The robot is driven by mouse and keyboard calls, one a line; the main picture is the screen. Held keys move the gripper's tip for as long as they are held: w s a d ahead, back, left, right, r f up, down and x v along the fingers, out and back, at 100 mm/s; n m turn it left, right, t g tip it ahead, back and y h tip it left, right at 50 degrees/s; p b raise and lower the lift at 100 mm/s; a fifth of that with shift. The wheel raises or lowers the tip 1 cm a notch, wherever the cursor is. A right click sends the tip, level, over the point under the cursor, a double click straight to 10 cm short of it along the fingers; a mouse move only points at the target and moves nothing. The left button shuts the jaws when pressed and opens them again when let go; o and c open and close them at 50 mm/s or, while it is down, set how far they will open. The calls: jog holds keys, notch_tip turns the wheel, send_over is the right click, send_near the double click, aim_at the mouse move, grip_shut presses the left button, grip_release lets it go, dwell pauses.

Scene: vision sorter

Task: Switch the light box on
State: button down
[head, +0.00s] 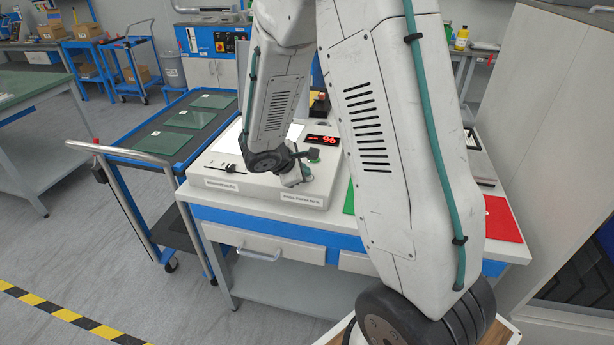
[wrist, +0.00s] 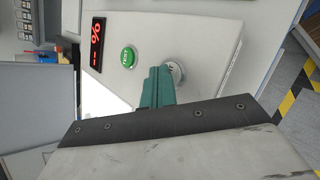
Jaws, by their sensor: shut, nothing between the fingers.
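The light box (head: 262,191) is a low white housing on the workbench, with a pale panel on top and labels on its front. In the head view my arm hides part of the box.
A blue trolley (head: 150,165) with several dark green plates stands left of the workbench (head: 290,232). Green and red mats (head: 503,220) lie on the bench's right side, partly behind my arm. A grey cabinet (head: 560,110) stands at the right. Floor at the left front is free.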

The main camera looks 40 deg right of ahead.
jog(key=shift+r, duration=0.8)
jog(key=shift+r, duration=2.55)
jog(key=shift+s, duration=0.1)
jog(key=s+a+r+m+y, duration=0.3)
jog(key=s+a+r+m, duration=0.1)
jog(key=s, duration=0.5)
jog(key=s+a+r+m+y, duration=0.3)
jog(key=s+a+r+m, duration=0.1)
jog(key=s, duration=0.5)
jog(key=s+a+r+m+y, duration=0.3)
jog(key=s+a+r, duration=0.2)
jog(key=s+a, duration=0.2)
jog(key=shift+s+a+r+m+g, duration=0.3)
jog(key=shift+s+r+m+g, duration=0.1)
jog(key=shift+s, duration=0.55)
